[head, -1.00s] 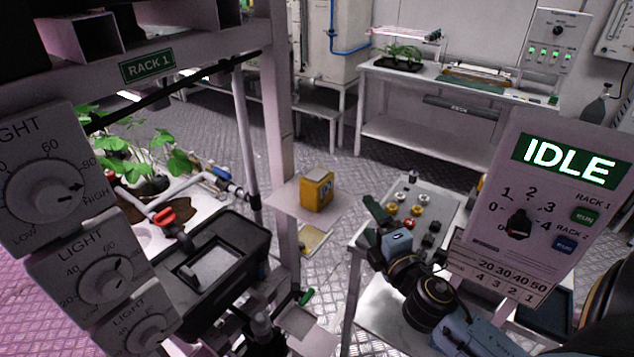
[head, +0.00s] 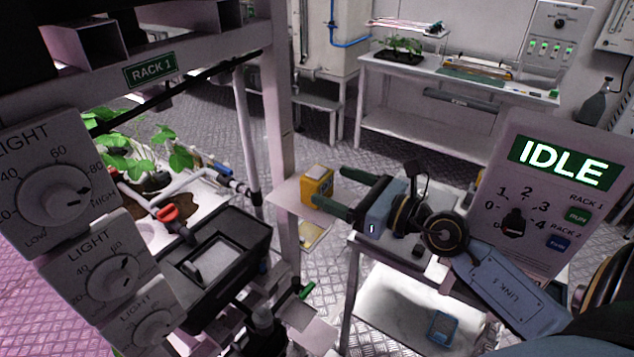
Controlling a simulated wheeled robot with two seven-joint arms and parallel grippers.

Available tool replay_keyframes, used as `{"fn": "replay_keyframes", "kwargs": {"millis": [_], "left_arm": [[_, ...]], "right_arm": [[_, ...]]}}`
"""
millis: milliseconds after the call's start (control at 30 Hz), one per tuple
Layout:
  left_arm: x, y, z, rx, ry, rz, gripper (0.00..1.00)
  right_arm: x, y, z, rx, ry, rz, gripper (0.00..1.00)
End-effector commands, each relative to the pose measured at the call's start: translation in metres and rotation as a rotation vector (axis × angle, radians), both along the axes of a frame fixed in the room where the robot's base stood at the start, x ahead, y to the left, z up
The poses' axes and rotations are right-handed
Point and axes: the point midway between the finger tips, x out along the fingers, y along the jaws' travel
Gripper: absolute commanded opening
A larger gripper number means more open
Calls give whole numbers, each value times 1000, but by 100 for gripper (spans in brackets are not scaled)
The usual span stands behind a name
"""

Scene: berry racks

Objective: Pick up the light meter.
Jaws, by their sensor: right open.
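The light meter appears to be the small yellow box-shaped device (head: 317,184) with a pale top. It stands on a small light shelf (head: 284,199) beside the rack post. My right gripper (head: 329,188) reaches in from the right with its two dark green fingers apart. The fingers point left at the yellow device. The lower fingertip overlaps the device's lower right edge in the picture, and I cannot tell whether it touches. The upper finger is just right of the device. Nothing is held. My left gripper is not in view.
The rack post (head: 283,130) stands close behind and left of the shelf. Light dials (head: 56,195) and a black tank (head: 215,262) are at left. The IDLE control panel (head: 545,200) stands at right, above a bench under my right arm.

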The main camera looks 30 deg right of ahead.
Motion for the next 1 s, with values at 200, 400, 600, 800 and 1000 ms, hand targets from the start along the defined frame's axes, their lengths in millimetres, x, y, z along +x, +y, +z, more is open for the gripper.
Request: {"fn": "replay_keyframes", "kwargs": {"millis": [200, 400, 600, 800, 1000], "left_arm": [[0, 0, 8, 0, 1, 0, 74], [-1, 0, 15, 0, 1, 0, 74], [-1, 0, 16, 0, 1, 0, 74], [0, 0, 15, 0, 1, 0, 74], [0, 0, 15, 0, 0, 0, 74]], "right_arm": [[23, 6, 1, 3, -2, 0, 78], [46, 15, -1, 5, -1, -1, 78], [52, 18, -2, 4, 1, 0, 78], [52, 18, -2, 4, 1, 0, 72], [52, 18, -2, 4, 0, 0, 45]]}}
